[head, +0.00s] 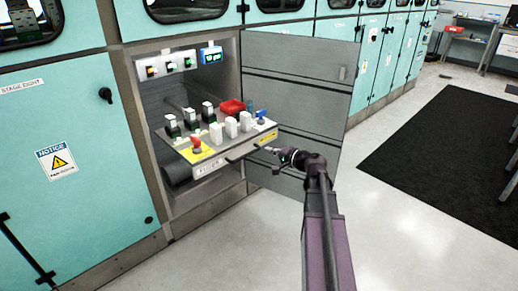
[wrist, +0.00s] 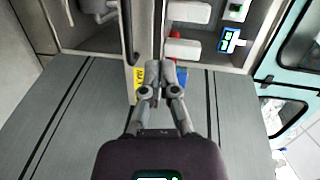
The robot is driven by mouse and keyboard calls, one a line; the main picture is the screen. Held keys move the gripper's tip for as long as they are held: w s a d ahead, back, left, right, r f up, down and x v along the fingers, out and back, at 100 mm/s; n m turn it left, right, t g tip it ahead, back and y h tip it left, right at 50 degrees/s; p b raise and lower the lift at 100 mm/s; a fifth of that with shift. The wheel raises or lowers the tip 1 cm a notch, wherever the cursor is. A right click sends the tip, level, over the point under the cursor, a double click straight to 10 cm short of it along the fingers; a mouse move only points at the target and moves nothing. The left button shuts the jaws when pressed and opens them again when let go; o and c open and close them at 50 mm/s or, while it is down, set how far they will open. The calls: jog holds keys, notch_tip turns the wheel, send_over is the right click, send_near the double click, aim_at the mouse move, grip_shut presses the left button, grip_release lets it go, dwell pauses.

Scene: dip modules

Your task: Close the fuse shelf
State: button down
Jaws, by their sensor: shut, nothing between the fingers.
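The fuse shelf (head: 205,168) is pulled out of the open cabinet bay. It carries black and white fuse modules, a red part and a red knob on a yellow plate. A black bar handle (head: 246,151) runs along its front face; the handle also shows in the wrist view (wrist: 130,38). My gripper (head: 270,149) is at the right part of the shelf front, with its fingers together and empty. In the wrist view, my gripper (wrist: 160,70) points at the shelf's front edge, right of the handle. Whether the tips touch the shelf is unclear.
A grey cabinet door (head: 300,85) stands open to the right of the shelf. A control panel with switches and a lit blue display (head: 211,56) is above the shelf. Teal cabinets (head: 75,110) flank the bay. The pale floor (head: 235,245) in front is clear.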

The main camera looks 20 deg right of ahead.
aim_at(256, 135)
jog(key=d+f+m+t+h+b, duration=0.1)
jog(key=d+m+t+b, duration=0.1)
jog(key=d, duration=0.4)
jog(key=shift+f+m+h+b, duration=0.3)
jog(key=shift+b, duration=0.15)
jog(key=shift+w, duration=0.1)
jog(key=x, duration=1.3)
jog(key=shift+w+r, duration=0.1)
jog(key=shift+w, duration=0.25)
jog(key=shift+w, duration=0.1)
